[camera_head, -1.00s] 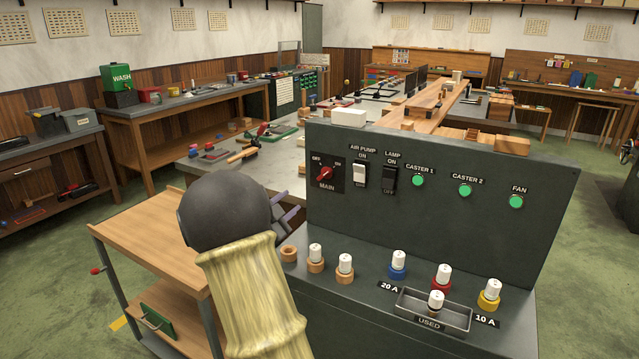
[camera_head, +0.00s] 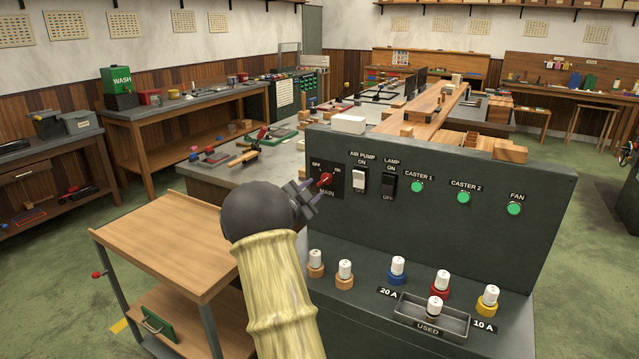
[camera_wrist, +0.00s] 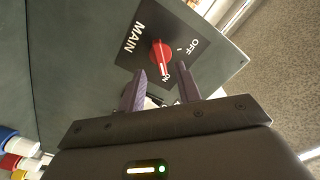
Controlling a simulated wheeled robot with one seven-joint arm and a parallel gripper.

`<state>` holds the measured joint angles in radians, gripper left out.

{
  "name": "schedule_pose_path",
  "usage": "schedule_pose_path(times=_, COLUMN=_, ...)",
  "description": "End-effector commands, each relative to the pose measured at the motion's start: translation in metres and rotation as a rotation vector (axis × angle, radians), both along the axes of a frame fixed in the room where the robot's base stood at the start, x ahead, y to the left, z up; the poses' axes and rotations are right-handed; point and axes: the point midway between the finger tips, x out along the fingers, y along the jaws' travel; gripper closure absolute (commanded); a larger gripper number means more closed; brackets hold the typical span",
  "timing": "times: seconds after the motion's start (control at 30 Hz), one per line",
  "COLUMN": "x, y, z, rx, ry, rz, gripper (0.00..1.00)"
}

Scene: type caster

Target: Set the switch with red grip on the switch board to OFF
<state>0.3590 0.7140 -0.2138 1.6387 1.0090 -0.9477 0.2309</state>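The switch with the red grip (camera_head: 325,179) is on the upper left of the dark green switch board (camera_head: 455,235), on a black plate marked MAIN, OFF and ON. In the wrist view the red grip (camera_wrist: 162,52) has its white pointer mark toward ON. My gripper (camera_head: 306,192) is just in front of the switch, at its lower left in the head view. In the wrist view its two fingers (camera_wrist: 162,88) are apart with a gap between them. The red grip lies beyond the fingertips, roughly in line with the gap; no contact shows.
To the right are the AIR PUMP rocker (camera_head: 360,179), the LAMP rocker (camera_head: 389,186) and several green lights (camera_head: 463,197). Capped fuses and the USED tray (camera_head: 400,308) sit on the ledge below. A wooden cart (camera_head: 165,245) stands at the left.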

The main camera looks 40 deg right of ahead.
Motion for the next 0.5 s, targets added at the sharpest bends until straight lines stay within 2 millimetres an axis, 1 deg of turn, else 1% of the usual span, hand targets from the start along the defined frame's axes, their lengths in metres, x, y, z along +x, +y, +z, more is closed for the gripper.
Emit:
schedule_pose_path(times=0.03, x=0.002, y=-0.010, z=0.001, rx=0.000, ry=0.001, rz=-0.001, gripper=0.66)
schedule_pose_path(times=0.1, x=0.005, y=-0.021, z=0.001, rx=-0.001, ry=0.000, rz=-0.002, gripper=0.66)
schedule_pose_path(times=0.23, x=0.010, y=-0.037, z=0.001, rx=0.000, ry=0.001, rz=-0.001, gripper=0.66)
schedule_pose_path(times=0.33, x=0.013, y=-0.044, z=0.000, rx=0.000, ry=0.001, rz=0.000, gripper=0.66)
schedule_pose_path(times=0.5, x=0.014, y=-0.047, z=0.000, rx=0.000, ry=0.000, rz=0.001, gripper=0.66)
